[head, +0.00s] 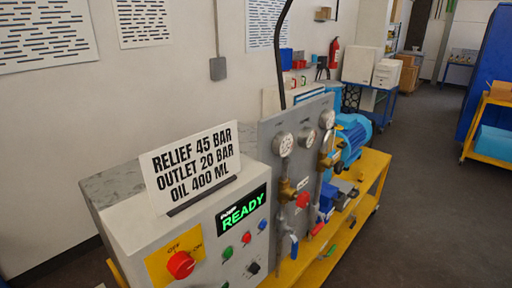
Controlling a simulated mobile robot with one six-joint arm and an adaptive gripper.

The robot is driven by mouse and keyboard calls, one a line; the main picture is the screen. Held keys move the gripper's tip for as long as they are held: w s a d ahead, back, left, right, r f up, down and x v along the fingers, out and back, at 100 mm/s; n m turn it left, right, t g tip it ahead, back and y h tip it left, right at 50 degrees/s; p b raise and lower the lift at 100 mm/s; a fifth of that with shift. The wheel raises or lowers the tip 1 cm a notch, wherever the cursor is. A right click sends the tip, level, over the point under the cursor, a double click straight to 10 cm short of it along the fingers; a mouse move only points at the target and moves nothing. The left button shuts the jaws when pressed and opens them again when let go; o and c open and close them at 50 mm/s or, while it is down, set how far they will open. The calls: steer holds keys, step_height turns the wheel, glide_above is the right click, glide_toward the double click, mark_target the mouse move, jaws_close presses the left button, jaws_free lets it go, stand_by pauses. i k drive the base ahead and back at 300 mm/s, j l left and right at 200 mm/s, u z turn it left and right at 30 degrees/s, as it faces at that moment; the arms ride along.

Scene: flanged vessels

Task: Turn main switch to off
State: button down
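The main switch is a red rotary knob (181,265) on a yellow plate (158,268) at the lower left of the grey control box's front. "OFF" is printed above the knob, and a second, faint label sits to its upper right. I cannot tell which label the knob points to. The display (242,210) on the same box reads "READY" in green. My gripper is not in view.
Small green, red, blue and black controls (246,238) sit right of the switch. A sign (195,165) stands on the box. A gauge panel (285,128) with valves and a blue motor (352,138) stand on a yellow bench to the right. Grey floor (425,215) is clear at right.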

mark_target(181, 265)
steer(key=k+u, duration=0.1)
steer(key=u, duration=1.15)
